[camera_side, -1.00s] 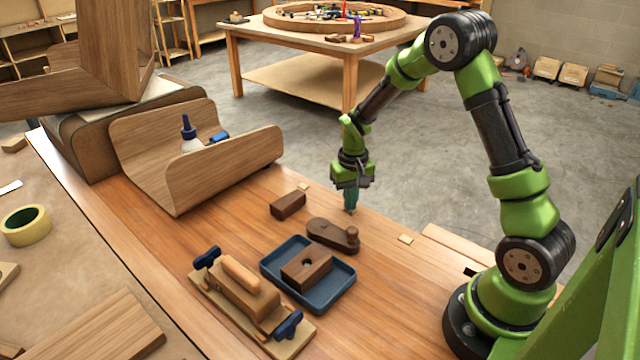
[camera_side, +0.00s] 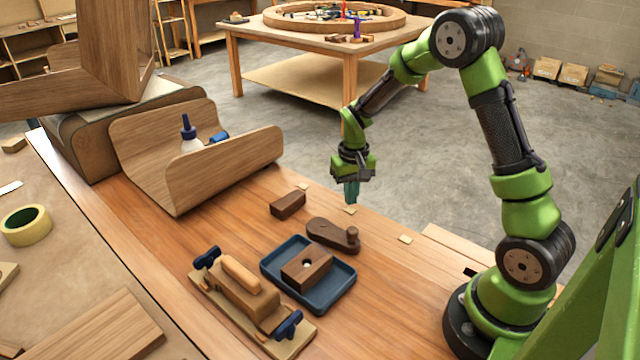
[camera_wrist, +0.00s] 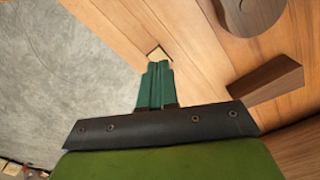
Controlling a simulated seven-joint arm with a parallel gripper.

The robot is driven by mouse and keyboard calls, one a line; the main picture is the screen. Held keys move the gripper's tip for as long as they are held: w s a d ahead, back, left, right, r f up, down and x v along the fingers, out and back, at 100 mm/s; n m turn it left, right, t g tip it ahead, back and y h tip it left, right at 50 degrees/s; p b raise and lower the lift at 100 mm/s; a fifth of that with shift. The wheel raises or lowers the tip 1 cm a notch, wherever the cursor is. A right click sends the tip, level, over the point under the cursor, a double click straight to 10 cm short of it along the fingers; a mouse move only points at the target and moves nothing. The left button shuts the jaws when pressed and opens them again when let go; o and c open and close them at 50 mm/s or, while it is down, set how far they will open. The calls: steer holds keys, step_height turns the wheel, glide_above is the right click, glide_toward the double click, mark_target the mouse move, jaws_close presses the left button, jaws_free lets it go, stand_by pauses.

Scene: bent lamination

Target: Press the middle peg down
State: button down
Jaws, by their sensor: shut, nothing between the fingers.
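No upright peg is clear; three small pale square pieces lie in a row along the table's far edge. The middle pale square (camera_side: 350,210) looks flat against the wood and also shows in the wrist view (camera_wrist: 157,53). My gripper (camera_side: 351,199), with teal fingers, is shut and empty, just above the middle square in the side view. In the wrist view the fingertips (camera_wrist: 158,65) appear just below that square. I cannot tell the exact gap. The other two are the left square (camera_side: 303,186) and the right square (camera_side: 405,239).
A blue tray (camera_side: 338,294) holds a dark block with a hole (camera_side: 318,270). A dark rounded piece with a knob (camera_side: 330,236) and a small dark block (camera_side: 287,204) lie nearby. A clamped fixture (camera_side: 245,297) and curved wooden form (camera_side: 225,170) stand left.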

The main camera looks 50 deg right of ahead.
mark_target(350, 210)
steer(key=shift+r, duration=2.8)
steer(key=s+a+r+n+t+y, duration=0.2)
steer(key=s+a+r+t, duration=0.5)
steer(key=s+a+r, duration=0.7)
step_height(350, 210, up, 2)
steer(key=shift+s+a+r, duration=0.15)
steer(key=shift+s+a, duration=0.05)
steer(key=shift+s, duration=0.75)
